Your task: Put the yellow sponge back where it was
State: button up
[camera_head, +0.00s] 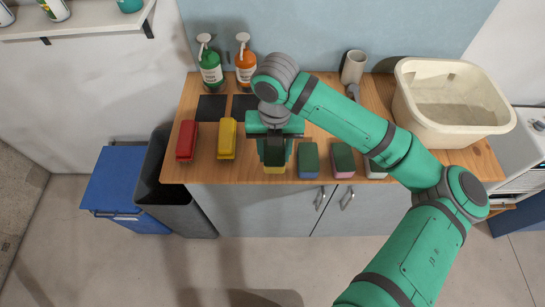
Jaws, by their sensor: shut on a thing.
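The yellow sponge (274,170) shows as a small yellow strip at the front edge of the wooden counter, left of a row of other sponges. My gripper (275,156) points down over it and is shut on it. My gripper hides most of the sponge, and I cannot tell whether it touches the counter.
Blue (308,173), pink (343,173) and white (375,172) sponges stand close to the right. A yellow brush-like object (227,139) and a red one (186,140) lie left. Behind are dark square pads (211,107), a green bottle (210,70) and an orange bottle (245,62).

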aim_at(272, 158)
jog(key=shift+w+a+f, duration=0.1)
jog(key=shift+w+f, duration=0.05)
jog(key=shift+f, duration=0.1)
notch_tip(272, 158, down, 4)
jog(key=shift+w+a+r, duration=0.15)
jog(key=shift+r, duration=0.1)
jog(key=o, duration=1.1)
notch_tip(272, 158, up, 12)
jog(key=shift+r, duration=0.1)
